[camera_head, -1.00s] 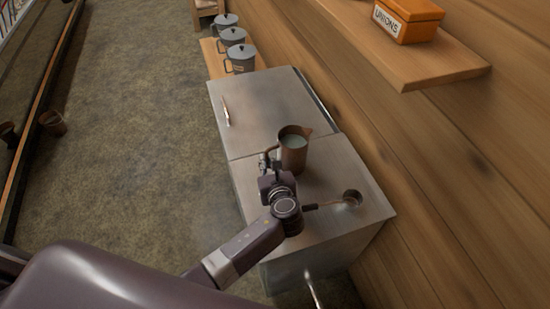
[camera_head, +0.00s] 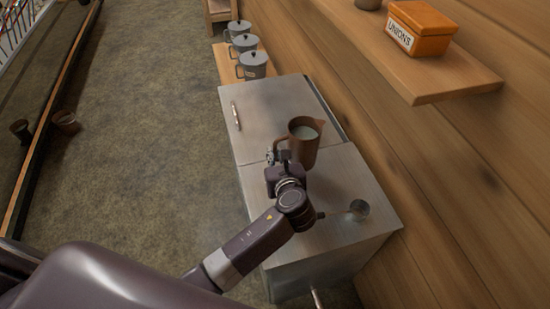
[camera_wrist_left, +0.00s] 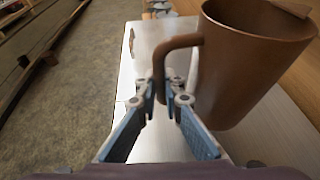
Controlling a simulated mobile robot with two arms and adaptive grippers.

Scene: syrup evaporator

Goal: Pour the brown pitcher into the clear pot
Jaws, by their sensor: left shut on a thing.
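The brown pitcher (camera_head: 305,148) is upright and holds a pale liquid up near its rim. It is over the metal cabinet; whether its base touches the top I cannot tell. My left gripper (camera_head: 278,157) is shut on the pitcher's handle, at the pitcher's left side. In the left wrist view the pitcher (camera_wrist_left: 250,65) fills the upper right, and the gripper's fingers (camera_wrist_left: 164,92) close around the lower handle. I cannot pick out a clear pot for certain. My right gripper is out of view.
The metal cabinet (camera_head: 262,118) has a hinged-looking lid with a handle. Several grey lidded pots (camera_head: 252,65) stand in a row behind it. A wooden shelf (camera_head: 450,85) with an orange box (camera_head: 420,28) juts from the wall at the right.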

